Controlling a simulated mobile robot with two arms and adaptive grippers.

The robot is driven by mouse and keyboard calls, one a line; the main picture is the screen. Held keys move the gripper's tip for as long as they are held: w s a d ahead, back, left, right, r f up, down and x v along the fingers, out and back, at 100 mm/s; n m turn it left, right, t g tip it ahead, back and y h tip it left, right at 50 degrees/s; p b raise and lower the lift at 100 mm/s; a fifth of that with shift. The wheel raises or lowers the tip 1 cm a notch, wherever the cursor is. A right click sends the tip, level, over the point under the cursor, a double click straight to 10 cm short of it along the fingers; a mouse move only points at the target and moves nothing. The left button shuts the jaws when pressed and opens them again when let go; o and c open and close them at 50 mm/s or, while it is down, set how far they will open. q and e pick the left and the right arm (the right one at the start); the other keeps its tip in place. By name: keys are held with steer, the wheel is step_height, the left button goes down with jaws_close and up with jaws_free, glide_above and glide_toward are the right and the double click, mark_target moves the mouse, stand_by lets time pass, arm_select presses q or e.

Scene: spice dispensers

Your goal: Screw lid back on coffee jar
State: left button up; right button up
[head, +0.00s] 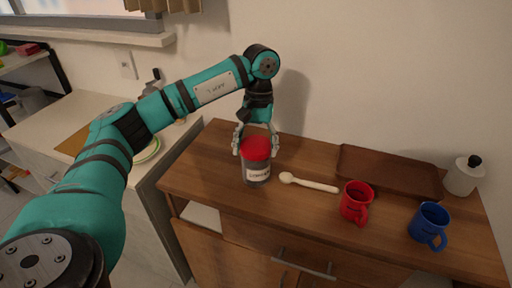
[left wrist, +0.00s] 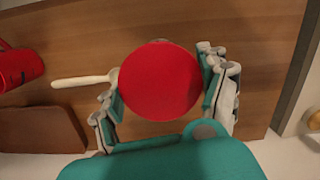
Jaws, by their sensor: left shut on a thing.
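The coffee jar (head: 256,172) stands upright on the wooden cabinet top, with a pale label on its front. The red lid (head: 257,148) sits on top of the jar; I cannot tell whether it is screwed tight. In the left wrist view the lid (left wrist: 160,80) fills the middle and hides the jar below it. My left gripper (head: 255,139) comes down from above and behind, with its fingers on either side of the lid. In the left wrist view the gripper's fingers (left wrist: 166,95) flank the lid, shut on it. My right gripper is not in view.
A white spoon (head: 309,183) lies right of the jar. A red mug (head: 356,202), a blue mug (head: 428,225), a brown tray (head: 390,172) and a white bottle (head: 462,178) stand further right. The cabinet top (head: 205,165) is clear left of the jar.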

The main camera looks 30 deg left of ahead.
mark_target(259, 141)
arm_select(q)
steer(key=shift+m, duration=0.7)
steer(key=o, duration=1.4)
steer(key=shift+o, duration=0.2)
step_height(259, 141, up, 12)
steer(key=w, duration=0.1)
steer(key=shift+w, duration=0.35)
steer(key=shift+a, duration=0.1)
